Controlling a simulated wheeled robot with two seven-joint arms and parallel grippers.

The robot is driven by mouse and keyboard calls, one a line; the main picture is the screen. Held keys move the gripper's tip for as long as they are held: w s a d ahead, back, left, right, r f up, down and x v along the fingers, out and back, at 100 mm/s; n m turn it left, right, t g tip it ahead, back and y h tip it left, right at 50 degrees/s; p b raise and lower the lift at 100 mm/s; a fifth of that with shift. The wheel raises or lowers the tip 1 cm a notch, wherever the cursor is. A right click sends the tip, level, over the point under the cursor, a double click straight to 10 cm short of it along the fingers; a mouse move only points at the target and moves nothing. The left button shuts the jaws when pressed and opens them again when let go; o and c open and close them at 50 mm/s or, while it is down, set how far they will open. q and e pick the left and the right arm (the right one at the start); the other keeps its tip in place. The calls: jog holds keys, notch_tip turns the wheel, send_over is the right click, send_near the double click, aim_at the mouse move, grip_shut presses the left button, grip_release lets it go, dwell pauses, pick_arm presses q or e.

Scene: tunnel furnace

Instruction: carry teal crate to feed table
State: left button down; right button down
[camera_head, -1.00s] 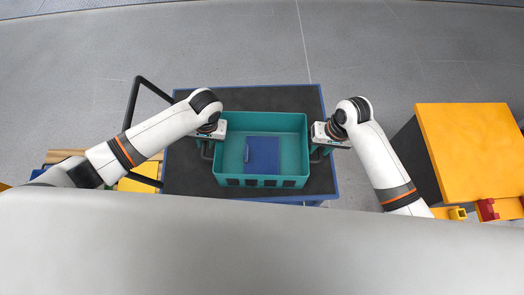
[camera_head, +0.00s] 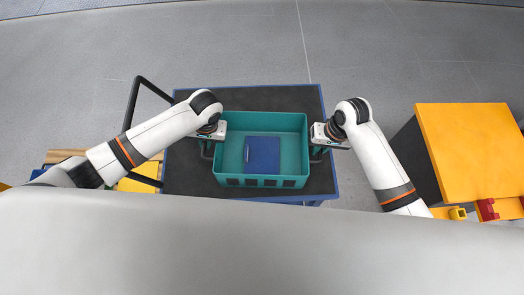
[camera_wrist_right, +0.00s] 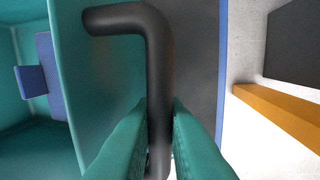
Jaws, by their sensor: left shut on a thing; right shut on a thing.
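The teal crate (camera_head: 226,178) is on the dark top of a blue-edged cart in the head view, with a blue flat item (camera_head: 262,156) inside it. My left gripper (camera_head: 207,150) is at the crate's left side, shut on its left handle. My right gripper (camera_head: 317,152) is at the right side, shut on the right handle. In the right wrist view the teal fingers (camera_wrist_right: 160,130) close around the black handle (camera_wrist_right: 128,18), beside the crate wall (camera_wrist_right: 90,80). The left fingertips are too small to make out in the head view. I cannot identify the feed table for sure.
The cart (camera_head: 262,98) has a black push handle (camera_head: 132,105) at its left. An orange-topped block (camera_head: 463,150) with a dark side stands to the right, with small red and yellow parts near it. Grey floor (camera_head: 250,45) beyond the cart is clear.

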pick_arm(q)
jog(key=shift+r, duration=0.15)
pick_arm(e)
jog(key=shift+r, duration=0.15)
